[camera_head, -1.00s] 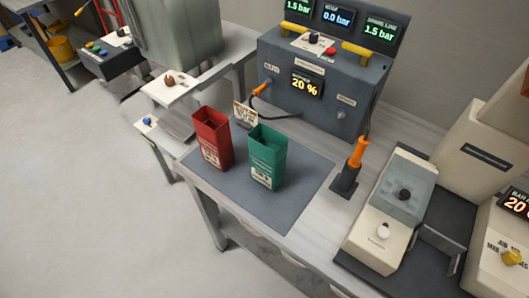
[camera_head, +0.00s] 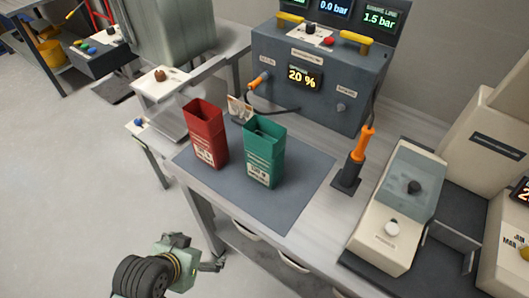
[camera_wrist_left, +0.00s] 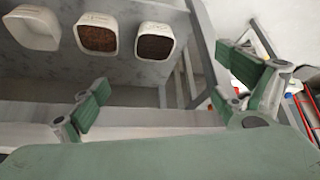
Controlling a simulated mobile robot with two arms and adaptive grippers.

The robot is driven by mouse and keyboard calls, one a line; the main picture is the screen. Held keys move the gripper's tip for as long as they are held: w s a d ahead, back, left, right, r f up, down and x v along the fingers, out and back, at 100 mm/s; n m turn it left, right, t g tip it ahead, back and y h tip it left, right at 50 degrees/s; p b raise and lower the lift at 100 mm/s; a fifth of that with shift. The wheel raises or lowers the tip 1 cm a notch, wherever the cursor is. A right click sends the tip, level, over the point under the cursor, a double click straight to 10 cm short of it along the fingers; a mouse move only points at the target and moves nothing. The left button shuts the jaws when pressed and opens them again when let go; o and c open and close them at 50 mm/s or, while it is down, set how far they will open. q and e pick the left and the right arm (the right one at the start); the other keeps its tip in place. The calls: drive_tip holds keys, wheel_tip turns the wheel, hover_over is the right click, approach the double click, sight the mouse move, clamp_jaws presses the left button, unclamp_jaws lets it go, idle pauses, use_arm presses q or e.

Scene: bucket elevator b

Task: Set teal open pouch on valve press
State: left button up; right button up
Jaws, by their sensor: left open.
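The teal open pouch (camera_head: 265,155) stands upright on the grey mat (camera_head: 300,185), its open top facing up. My left gripper (camera_head: 205,256) is at the bottom of the head view, in front of and below the bench edge, well apart from the pouch. In the left wrist view its two green-padded fingers (camera_wrist_left: 165,85) are spread wide with nothing between them. A beige machine (camera_head: 375,232) with a grey see-through upper part and black and white knobs stands right of the mat. I cannot read which machine is the valve press. My right gripper is not in view.
A red open pouch (camera_head: 205,135) stands just left of the teal one. An orange-handled tool (camera_head: 358,155) in a dark holder stands right of the mat. A dark control box (camera_head: 315,80) is behind. In the wrist view, white bins (camera_wrist_left: 155,42), some with brown contents, sit low down.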

sight(257, 149)
use_arm(q)
drive_tip(key=w+d+r+m+t+h, duration=0.1)
drive_tip(key=w+d+r, duration=0.2)
drive_tip(key=w+d+r+m+t+h, duration=0.1)
drive_tip(key=w+d+r+t+h, duration=0.1)
drive_tip(key=w+d+r, duration=0.1)
drive_tip(key=w+d+r+t+h, duration=0.2)
drive_tip(key=w+d+r, duration=0.1)
drive_tip(key=r, duration=0.2)
drive_tip(key=shift+w+d+m, duration=0.1)
drive_tip(key=shift+w+m, duration=0.2)
drive_tip(key=shift+m, duration=0.1)
drive_tip(key=w+d+r+t+h, duration=0.1)
drive_tip(key=r, duration=0.2)
drive_tip(key=w+d+r+t+h, duration=0.1)
drive_tip(key=r, duration=0.2)
drive_tip(key=w+d+r+m+t+h, duration=0.1)
drive_tip(key=w+r, duration=0.1)
drive_tip(key=shift+d+r+t+h, duration=0.2)
drive_tip(key=shift+r+t+h, duration=0.2)
drive_tip(key=shift+w+d+r, duration=0.15)
drive_tip(key=shift+w, duration=0.1)
drive_tip(key=p+x, duration=0.1)
drive_tip(key=x, duration=0.5)
drive_tip(key=shift+w+d+r+p, duration=0.1)
drive_tip(key=shift+w+d+p, duration=0.05)
drive_tip(key=shift+p, duration=0.2)
drive_tip(key=shift+w+d, duration=0.2)
drive_tip(key=shift+w, duration=0.05)
drive_tip(key=shift+c, duration=0.3)
